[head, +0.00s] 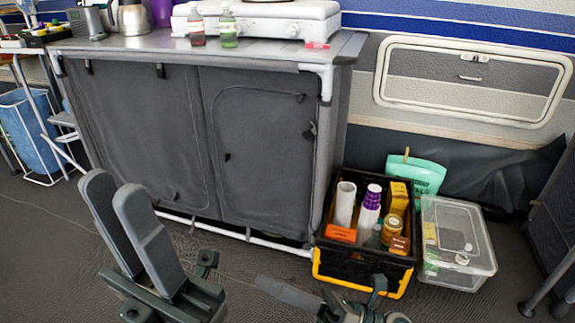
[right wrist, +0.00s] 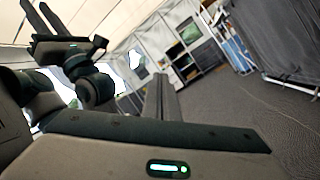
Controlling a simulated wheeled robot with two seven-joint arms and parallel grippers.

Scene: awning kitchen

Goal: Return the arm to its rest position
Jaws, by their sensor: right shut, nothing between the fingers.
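My left gripper (head: 113,190) is at the lower left of the head view, its two long grey fingers pointing up, side by side and empty. Whether they touch is not clear from this angle. My right gripper (head: 268,286) is low in the middle of the head view, its fingers pointing left, shut with nothing between them. Its closed fingers (right wrist: 164,95) also show in the right wrist view, above the dark floor. Neither gripper touches any object.
A grey fabric cabinet (head: 140,140) stands ahead, with a white stove (head: 262,28) and two small bottles on top. A black crate (head: 330,275) of bottles and boxes and a clear bin (head: 460,225) stand on the floor at right. A blue bin (head: 25,130) stands at left.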

